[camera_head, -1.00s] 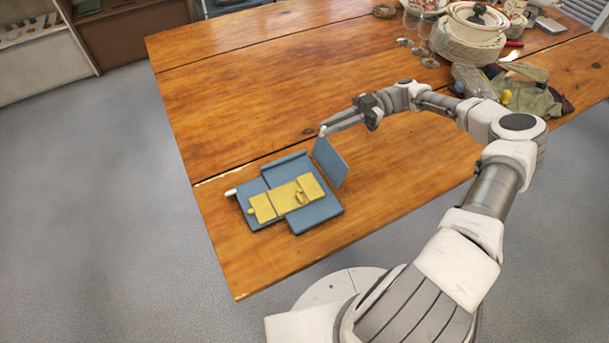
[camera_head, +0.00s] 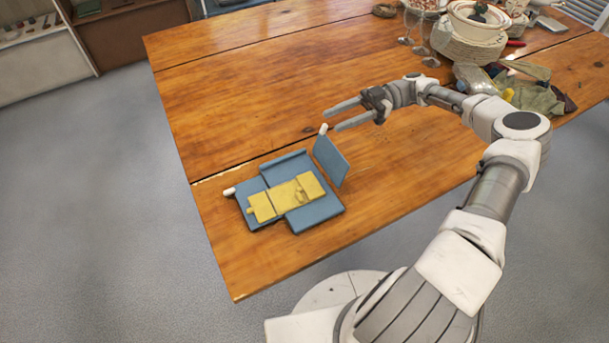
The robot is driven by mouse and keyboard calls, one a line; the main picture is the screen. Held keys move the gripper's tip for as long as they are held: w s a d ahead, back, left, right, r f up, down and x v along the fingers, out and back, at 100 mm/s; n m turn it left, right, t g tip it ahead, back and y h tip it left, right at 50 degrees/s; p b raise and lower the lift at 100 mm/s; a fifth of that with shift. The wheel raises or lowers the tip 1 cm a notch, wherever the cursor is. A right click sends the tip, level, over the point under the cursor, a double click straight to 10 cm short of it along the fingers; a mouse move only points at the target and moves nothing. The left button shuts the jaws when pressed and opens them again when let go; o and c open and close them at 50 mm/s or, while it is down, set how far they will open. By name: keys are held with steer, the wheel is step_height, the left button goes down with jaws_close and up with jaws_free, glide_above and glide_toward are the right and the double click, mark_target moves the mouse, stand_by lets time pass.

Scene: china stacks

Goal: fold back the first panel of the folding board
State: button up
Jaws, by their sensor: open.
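The blue folding board (camera_head: 318,215) lies on the wooden table near its front left. A yellow folded piece (camera_head: 285,197) lies flat on it. One blue panel (camera_head: 331,160) at the board's right side stands up steeply, with a white knob (camera_head: 323,129) at its top. A second white knob (camera_head: 229,192) sticks out at the board's left. My gripper (camera_head: 334,116) is open just above and behind the raised panel. Its fingers point left, and the nearer fingertip is close to the white knob. I cannot tell whether they touch.
The wooden table (camera_head: 240,100) is clear behind and left of the gripper. Stacked china (camera_head: 468,42), glasses (camera_head: 428,45) and a crumpled cloth (camera_head: 535,97) stand at the back right. The table's front edge runs close to the board.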

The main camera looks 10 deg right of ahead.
steer(key=shift+w+d+r+b, duration=0.2)
steer(key=shift+d+r+b, duration=0.2)
steer(key=shift+d, duration=0.25)
steer(key=shift+w+d+r+b, duration=0.15)
steer(key=shift+d+r+b, duration=0.2)
steer(key=shift+d, duration=0.35)
steer(key=shift+w+d+r+b, duration=0.2)
steer(key=shift+d+r+b, duration=0.2)
steer(key=shift+d, duration=0.25)
steer(key=shift+d, duration=0.1)
